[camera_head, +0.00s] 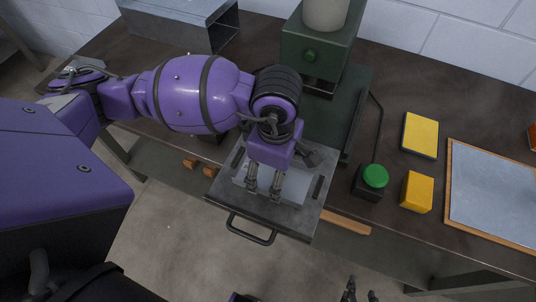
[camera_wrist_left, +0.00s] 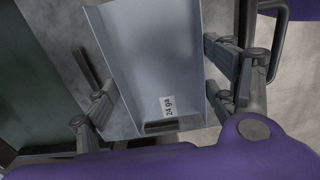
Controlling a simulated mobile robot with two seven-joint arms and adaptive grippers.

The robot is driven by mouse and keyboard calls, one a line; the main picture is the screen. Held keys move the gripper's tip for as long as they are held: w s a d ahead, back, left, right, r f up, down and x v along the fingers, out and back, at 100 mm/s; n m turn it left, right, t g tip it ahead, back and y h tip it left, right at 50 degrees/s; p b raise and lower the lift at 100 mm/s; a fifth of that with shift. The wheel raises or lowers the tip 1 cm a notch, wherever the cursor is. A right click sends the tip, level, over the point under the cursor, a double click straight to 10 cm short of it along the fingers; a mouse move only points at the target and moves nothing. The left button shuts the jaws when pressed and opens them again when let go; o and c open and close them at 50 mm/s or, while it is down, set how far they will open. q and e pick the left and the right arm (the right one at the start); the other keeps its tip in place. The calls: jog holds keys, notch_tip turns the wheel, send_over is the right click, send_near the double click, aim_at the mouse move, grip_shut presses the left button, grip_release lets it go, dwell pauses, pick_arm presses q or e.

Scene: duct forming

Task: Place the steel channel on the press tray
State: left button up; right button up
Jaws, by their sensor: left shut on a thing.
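The steel channel (camera_wrist_left: 155,60) is a light grey bent sheet with raised sides and a "24 ga." label. In the head view the channel (camera_head: 296,187) lies over the press tray (camera_head: 225,204), a grey metal plate with a front handle. My left gripper (camera_head: 263,190) reaches down onto the channel. In the left wrist view its fingers (camera_wrist_left: 160,95) are on both sides of the channel, closed on it. Whether the channel's underside touches the tray is hidden. My right gripper (camera_head: 361,294) shows only its fingertips at the bottom edge, spread apart and empty.
The green press (camera_head: 318,62) stands behind the tray. A green button (camera_head: 376,176) and yellow blocks (camera_head: 420,136) are to the right, beside a framed grey sheet (camera_head: 498,194). A larger metal duct (camera_head: 182,18) lies at the back left. The tray juts over the table's front edge.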

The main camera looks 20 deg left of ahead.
pick_arm(q)
jog(key=shift+r, duration=0.1)
jog(key=shift+f, duration=0.3)
jog(key=o, duration=1.3)
jog(key=shift+r, duration=0.1)
jog(key=shift+c, duration=0.2)
notch_tip(320, 180, up, 12)
jog(key=shift+r, duration=0.25)
jog(key=shift+d, duration=0.1)
